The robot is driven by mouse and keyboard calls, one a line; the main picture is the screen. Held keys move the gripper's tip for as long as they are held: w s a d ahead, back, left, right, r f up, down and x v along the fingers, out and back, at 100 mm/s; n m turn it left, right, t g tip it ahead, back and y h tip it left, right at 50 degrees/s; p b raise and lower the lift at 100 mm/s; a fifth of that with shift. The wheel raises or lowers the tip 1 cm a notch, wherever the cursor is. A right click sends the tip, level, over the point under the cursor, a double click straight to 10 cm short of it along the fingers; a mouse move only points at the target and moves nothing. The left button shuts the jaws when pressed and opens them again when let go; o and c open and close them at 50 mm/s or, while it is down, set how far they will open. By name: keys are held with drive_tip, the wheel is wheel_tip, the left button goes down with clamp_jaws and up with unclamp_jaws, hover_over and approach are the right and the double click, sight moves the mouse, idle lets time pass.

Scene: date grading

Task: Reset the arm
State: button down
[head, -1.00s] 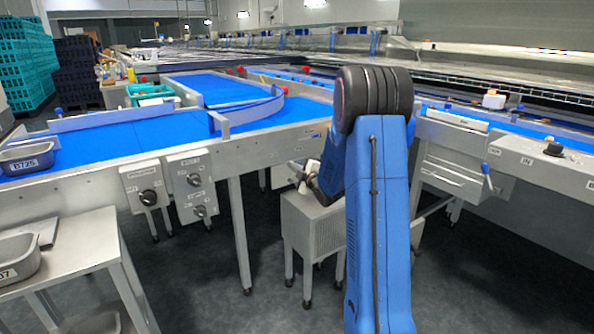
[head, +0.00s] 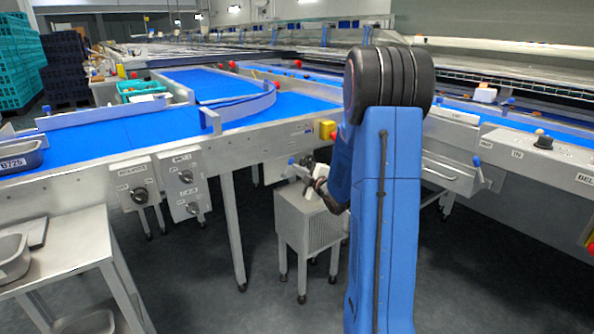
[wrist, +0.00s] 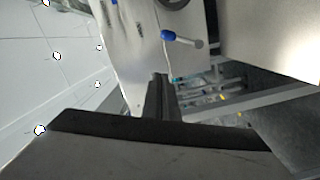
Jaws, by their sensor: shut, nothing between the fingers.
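My blue arm with its black joint stands upright in the middle of the head view and folds down behind itself. Its far end with my gripper (head: 305,168) is small there, beside a conveyor edge and above a grey cabinet (head: 304,230), partly hidden by the arm. In the wrist view my gripper (wrist: 160,90) shows as dark fingers close together with nothing held. A lever with a blue grip (wrist: 180,38) is just beyond the fingertips, in front of a steel panel.
Blue conveyor belts (head: 120,130) run left and back. A steel side table (head: 60,262) stands at front left, with a metal tub (head: 12,258). A labelled tub (head: 20,157) sits on the left belt's edge. A yellow-and-red switch box (head: 327,131) is near the arm. Dark floor is open in front.

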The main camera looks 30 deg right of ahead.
drive_tip(key=s+a+r+m+g+h, duration=0.1)
drive_tip(key=s+a+r+m+g, duration=0.25)
drive_tip(key=s+a, duration=0.25)
drive_tip(key=s+a+r+m+g+h, duration=0.2)
drive_tip(key=s+a+m, duration=0.2)
drive_tip(key=s+a, duration=0.2)
drive_tip(key=s+a+f+m+g+y, duration=0.1)
drive_tip(key=s+a, duration=0.4)
drive_tip(key=s, duration=0.5)
drive_tip(key=s+a+f+m+g+y, duration=0.1)
drive_tip(key=s+a+g, duration=0.3)
drive_tip(key=s, duration=0.7)
drive_tip(key=s+a+f+m+g+y, duration=0.1)
drive_tip(key=s+a+m+g, duration=0.1)
drive_tip(key=s+a, duration=0.5)
drive_tip(key=s+m, duration=0.1)
drive_tip(key=s, duration=0.3)
drive_tip(key=shift+a+y, duration=0.2)
drive_tip(key=shift+y, duration=0.1)
drive_tip(key=c, duration=2.5)
unclamp_jaws()
drive_tip(key=shift+w+f+m, duration=0.1)
drive_tip(key=shift+m, duration=0.15)
